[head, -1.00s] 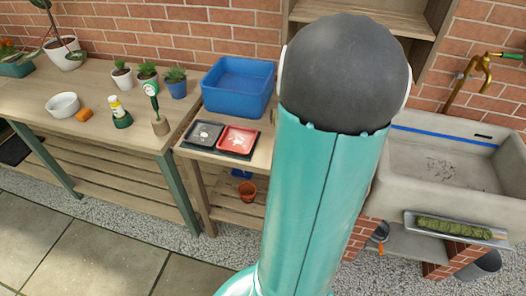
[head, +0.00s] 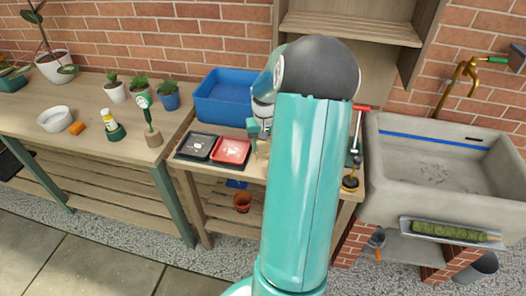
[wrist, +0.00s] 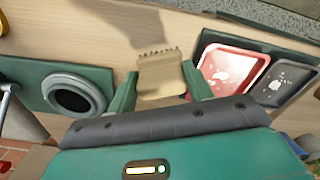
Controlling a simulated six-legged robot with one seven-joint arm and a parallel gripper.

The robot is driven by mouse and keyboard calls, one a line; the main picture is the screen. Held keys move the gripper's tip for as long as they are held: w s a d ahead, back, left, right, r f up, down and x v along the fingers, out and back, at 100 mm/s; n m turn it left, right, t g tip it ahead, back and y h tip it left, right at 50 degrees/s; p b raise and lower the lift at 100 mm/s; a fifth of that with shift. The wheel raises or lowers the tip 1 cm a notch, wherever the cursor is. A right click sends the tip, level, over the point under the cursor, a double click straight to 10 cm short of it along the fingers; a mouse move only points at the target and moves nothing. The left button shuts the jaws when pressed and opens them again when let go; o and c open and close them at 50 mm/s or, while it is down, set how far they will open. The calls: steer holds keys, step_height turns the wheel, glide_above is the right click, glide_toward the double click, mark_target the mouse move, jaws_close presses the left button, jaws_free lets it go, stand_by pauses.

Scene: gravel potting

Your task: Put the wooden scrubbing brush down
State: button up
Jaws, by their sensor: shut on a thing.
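The wooden scrubbing brush (wrist: 160,74) is pale wood with a toothed bristle edge in the wrist view. My gripper (wrist: 160,70) is shut on it, with a green finger on each side. The brush is over the bare wooden bench top (wrist: 150,30), between a green holder with a dark round opening (wrist: 72,95) and the red tray. I cannot tell whether it touches the wood. In the head view my gripper (head: 259,132) is over the small bench, right of the red tray, and my arm hides much of it.
A red tray (head: 231,151) and a black tray (head: 197,147) lie left of my gripper. A blue tub (head: 215,110) stands behind them. A red-handled tool (head: 361,107) is right of my arm. The stone sink (head: 390,175) is at the right.

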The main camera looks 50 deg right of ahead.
mark_target(263, 151)
steer(key=shift+w+f, duration=0.2)
steer(key=shift+f, duration=0.75)
steer(key=shift+w+f, duration=0.15)
steer(key=shift+f, duration=0.75)
steer(key=shift+f, duration=0.1)
steer(key=o, duration=1.1)
